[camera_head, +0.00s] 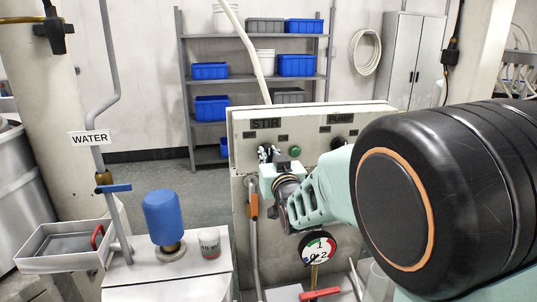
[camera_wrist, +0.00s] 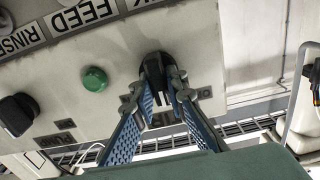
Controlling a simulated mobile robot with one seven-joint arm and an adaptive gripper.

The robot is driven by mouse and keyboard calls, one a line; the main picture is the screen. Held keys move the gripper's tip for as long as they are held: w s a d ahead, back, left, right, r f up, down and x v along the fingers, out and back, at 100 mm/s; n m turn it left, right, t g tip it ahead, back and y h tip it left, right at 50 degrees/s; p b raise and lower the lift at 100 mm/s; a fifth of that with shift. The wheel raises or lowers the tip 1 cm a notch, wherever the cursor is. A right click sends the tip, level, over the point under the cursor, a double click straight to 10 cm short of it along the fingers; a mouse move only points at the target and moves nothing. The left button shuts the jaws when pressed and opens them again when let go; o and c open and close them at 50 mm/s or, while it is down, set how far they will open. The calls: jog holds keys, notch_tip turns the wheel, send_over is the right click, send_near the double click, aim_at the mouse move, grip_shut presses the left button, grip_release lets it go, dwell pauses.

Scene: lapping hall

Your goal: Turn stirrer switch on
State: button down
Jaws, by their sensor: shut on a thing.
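The STIR sign (camera_head: 265,123) is on the upper left of the pale control panel (camera_head: 242,165) in the head view. My gripper (camera_head: 268,155) is at the panel just below that sign, left of a green button (camera_head: 295,152). In the wrist view, the two blue-padded fingers of my gripper (camera_wrist: 166,92) are closed on a black rotary switch (camera_wrist: 153,62), one finger on each side. I take it as the stirrer switch from its place under the sign. My gripper hides it in the head view. Its exact turn angle is hard to tell.
In the wrist view, a green button (camera_wrist: 95,79) and another black knob (camera_wrist: 18,113) sit left of my fingers, near RINSE and FEED labels. A dial gauge (camera_head: 318,247) is below my arm.

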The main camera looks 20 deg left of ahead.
jog(key=shift+f+b, duration=0.1)
jog(key=shift+b, duration=0.35)
jog(key=m+b, duration=0.2)
jog(key=b, duration=0.1)
jog(key=shift+d+f, duration=0.1)
jog(key=shift+f, duration=0.1)
jog(key=m+b, duration=0.1)
jog(key=b, duration=0.1)
jog(key=m+b, duration=0.1)
jog(key=b, duration=0.1)
jog(key=shift+w+d+f+m, duration=0.1)
jog(key=shift+f+m, duration=0.05)
jog(key=shift+m, duration=0.15)
jog(key=m+b, duration=0.4)
jog(key=b, duration=0.2)
jog(key=m+b, duration=0.3)
jog(key=shift+r+b, duration=0.2)
jog(key=shift+b, duration=0.2)
jog(key=shift+m, duration=0.3)
jog(key=shift+r, duration=0.1)
jog(key=c, duration=1.9)
grip_release()
jog(key=shift+c, duration=0.2)
